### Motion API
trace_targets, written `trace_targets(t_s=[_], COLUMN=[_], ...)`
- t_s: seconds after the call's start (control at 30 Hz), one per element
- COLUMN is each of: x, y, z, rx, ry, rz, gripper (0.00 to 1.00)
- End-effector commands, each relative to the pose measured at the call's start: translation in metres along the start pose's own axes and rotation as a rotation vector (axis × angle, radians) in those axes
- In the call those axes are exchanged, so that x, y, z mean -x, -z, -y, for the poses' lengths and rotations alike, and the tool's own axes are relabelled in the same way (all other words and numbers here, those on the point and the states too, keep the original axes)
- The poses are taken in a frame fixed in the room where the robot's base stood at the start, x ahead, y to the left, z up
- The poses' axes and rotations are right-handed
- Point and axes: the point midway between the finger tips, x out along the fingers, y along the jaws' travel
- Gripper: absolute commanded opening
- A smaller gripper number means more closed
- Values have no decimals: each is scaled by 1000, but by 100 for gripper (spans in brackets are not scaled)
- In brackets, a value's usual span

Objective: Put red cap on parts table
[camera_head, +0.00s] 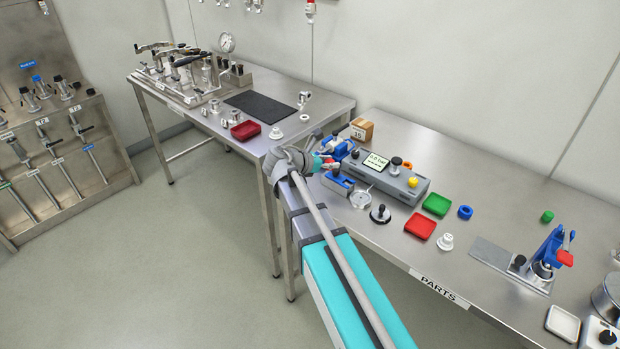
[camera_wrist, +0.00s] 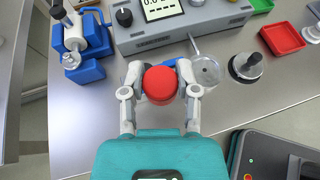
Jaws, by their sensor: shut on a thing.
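My gripper (camera_wrist: 160,88) is shut on the red cap (camera_wrist: 160,84), a round red piece held between its two fingertips in the wrist view. The cap is over the near left part of the parts table (camera_wrist: 95,115), in front of the grey display box. I cannot tell its exact height above the top. In the head view my gripper (camera_head: 322,161) is at the left end of the parts table (camera_head: 470,185), which bears the label PARTS. Red shows at its tip, but my arm and the blue fixtures crowd the cap there.
The grey display box (camera_head: 375,172), a blue fixture (camera_head: 338,183) and a black-knobbed disc (camera_head: 380,214) stand close by. A red tray (camera_head: 420,226) and green tray (camera_head: 436,205) lie farther right. The table's back right is mostly clear. Another steel table (camera_head: 330,106) stands left.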

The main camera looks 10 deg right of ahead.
Motion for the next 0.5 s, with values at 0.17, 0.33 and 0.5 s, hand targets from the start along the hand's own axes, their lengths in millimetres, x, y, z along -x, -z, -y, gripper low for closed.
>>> trace_targets(t_s=[0.17,0.33,0.5], x=[-2,-3,-8], y=[19,34,50], z=[-36,-62,-72], rx=[0,-1,-1], ry=[-1,0,1], rz=[0,0,0], gripper=[22,22,22])
